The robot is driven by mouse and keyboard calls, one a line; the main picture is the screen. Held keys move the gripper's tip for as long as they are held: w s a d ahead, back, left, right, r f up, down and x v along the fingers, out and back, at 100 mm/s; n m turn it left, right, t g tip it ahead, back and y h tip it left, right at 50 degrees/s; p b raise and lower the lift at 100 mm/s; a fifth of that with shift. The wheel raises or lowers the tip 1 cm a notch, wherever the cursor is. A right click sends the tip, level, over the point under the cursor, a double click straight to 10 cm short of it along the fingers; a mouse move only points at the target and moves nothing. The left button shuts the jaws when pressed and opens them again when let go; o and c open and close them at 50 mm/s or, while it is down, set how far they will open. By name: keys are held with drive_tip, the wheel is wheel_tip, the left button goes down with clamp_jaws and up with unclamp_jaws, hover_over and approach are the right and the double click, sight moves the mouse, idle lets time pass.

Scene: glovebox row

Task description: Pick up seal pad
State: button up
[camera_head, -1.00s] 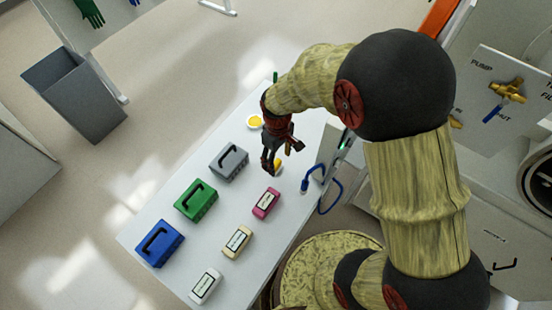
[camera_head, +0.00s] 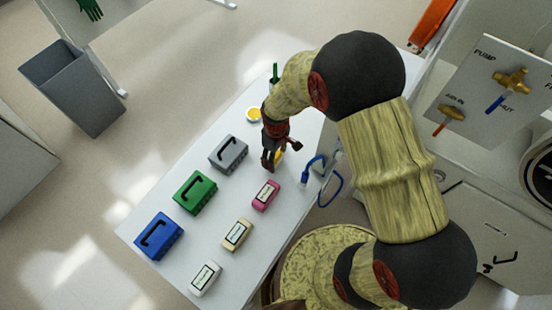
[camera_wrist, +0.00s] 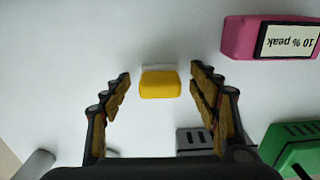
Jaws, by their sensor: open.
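The seal pad appears to be the small yellow block with a white edge (camera_wrist: 160,84), lying on the white table. In the wrist view it sits between my gripper's fingers (camera_wrist: 161,72), near their tips, with a gap on each side. In the head view only part of the yellow block (camera_head: 280,156) shows beside my gripper (camera_head: 269,165), whose fingers partly hide it. My gripper is open, points down at the table and holds nothing. I cannot tell its exact height above the table.
A pink labelled box (camera_head: 265,195), cream box (camera_head: 237,234) and white box (camera_head: 205,278) lie along the white table (camera_head: 150,213). Grey (camera_head: 228,153), green (camera_head: 195,193) and blue (camera_head: 158,237) cases stand beside them. A blue hose (camera_head: 312,166) and yellow-centred dish (camera_head: 253,115) are close by.

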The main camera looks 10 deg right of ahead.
drive_tip(key=shift+c, duration=0.6)
drive_tip(key=c, duration=1.1)
drive_tip(key=shift+o, duration=0.2)
drive_tip(key=shift+r, duration=0.15)
drive_tip(key=shift+r, duration=0.65)
drive_tip(key=s+r+p, duration=0.2)
drive_tip(key=s+r, duration=0.9)
drive_tip(key=s, duration=0.3)
drive_tip(key=shift+d+r+p, duration=0.25)
drive_tip(key=shift+d+p, duration=0.05)
drive_tip(key=shift+d, duration=0.05)
